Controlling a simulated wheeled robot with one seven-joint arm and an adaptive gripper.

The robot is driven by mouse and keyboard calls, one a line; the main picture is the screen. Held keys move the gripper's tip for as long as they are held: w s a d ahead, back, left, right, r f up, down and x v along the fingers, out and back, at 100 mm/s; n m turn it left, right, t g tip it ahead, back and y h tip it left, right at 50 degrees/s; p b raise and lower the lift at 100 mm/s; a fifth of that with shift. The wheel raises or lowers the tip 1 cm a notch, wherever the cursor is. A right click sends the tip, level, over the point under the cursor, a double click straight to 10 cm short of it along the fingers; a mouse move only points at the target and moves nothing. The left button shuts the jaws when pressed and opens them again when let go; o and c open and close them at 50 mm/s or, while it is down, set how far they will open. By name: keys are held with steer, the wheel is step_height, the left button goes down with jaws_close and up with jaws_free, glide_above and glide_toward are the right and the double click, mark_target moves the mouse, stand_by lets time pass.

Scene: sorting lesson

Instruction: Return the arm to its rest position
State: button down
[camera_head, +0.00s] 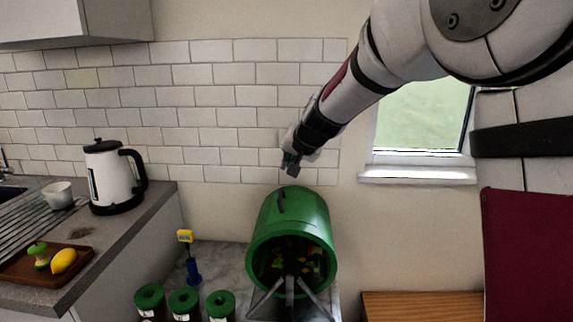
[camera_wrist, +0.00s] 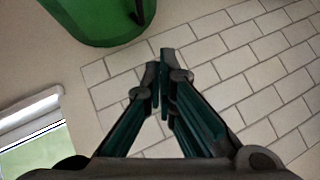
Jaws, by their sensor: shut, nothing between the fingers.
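My gripper (camera_head: 292,166) hangs at the end of my arm, above the green drum and in front of the tiled wall. In the wrist view its fingers (camera_wrist: 160,62) are together, with nothing between them. The green drum (camera_head: 302,208) lies on its side on a stand, its open end facing the head camera, with small scraps inside. Its edge also shows at the top left of the wrist view (camera_wrist: 95,22). My gripper is apart from it.
A window (camera_head: 425,115) with a sill is at right. A kettle (camera_head: 112,178), a cup (camera_head: 58,195) and a wooden tray (camera_head: 22,268) with fruit are on the left counter. Green-lidded jars (camera_head: 184,300) and a blue-yellow tool (camera_head: 192,265) stand left of the drum.

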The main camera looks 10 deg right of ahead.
steer(key=s+d+n+g+p, duration=0.2)
steer(key=s, duration=2.1)
steer(key=s+d+r+n+g+h+p, duration=0.1)
steer(key=s+d+n+g+p, duration=0.1)
steer(key=s, duration=2.1)
steer(key=shift+s+d+n+g+h, duration=0.3)
steer(key=shift+n+g, duration=0.2)
steer(key=shift+g, duration=0.3)
steer(key=shift+r, duration=0.15)
